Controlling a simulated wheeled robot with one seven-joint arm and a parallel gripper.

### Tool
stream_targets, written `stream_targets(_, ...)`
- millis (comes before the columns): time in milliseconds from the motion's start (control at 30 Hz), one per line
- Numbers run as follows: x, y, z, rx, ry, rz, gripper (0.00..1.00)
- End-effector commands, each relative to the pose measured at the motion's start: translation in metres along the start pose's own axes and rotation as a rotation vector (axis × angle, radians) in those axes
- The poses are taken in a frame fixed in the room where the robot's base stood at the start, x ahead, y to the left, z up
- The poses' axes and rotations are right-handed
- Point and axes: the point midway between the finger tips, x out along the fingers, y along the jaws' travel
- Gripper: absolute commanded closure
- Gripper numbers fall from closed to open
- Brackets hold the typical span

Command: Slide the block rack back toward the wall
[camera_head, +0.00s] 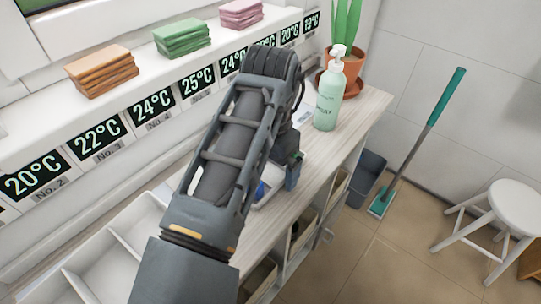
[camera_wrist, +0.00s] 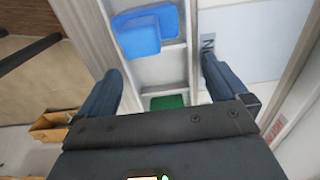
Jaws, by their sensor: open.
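The block rack is a pale tray with compartments (camera_wrist: 163,70), seen between my fingers in the wrist view. Blue blocks (camera_wrist: 147,30) lie in one compartment and a green block (camera_wrist: 167,102) in another, nearer my palm. In the head view my arm hides most of the rack; a pale edge (camera_head: 270,199) and a bit of blue show beside it. My gripper (camera_wrist: 160,65) is open, with one finger on each side of the rack. I cannot tell whether either finger touches it.
A green pump bottle (camera_head: 328,100) and a potted plant (camera_head: 345,65) stand on the counter (camera_head: 365,108) beyond my gripper. Temperature labels line the wall ledge, which carries stacked cloths (camera_head: 181,38). An empty divided white tray (camera_head: 100,262) is at lower left. A stool (camera_head: 515,208) stands right.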

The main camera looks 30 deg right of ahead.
Motion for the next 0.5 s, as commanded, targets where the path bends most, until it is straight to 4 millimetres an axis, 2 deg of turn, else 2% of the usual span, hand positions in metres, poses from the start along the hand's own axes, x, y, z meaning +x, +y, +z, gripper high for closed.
stream_targets(233,0.0006,0.0000,0.0001,0.000,0.000,0.000,0.00)
stream_targets(500,0.0004,0.0000,0.0001,0.000,0.000,0.000,0.25)
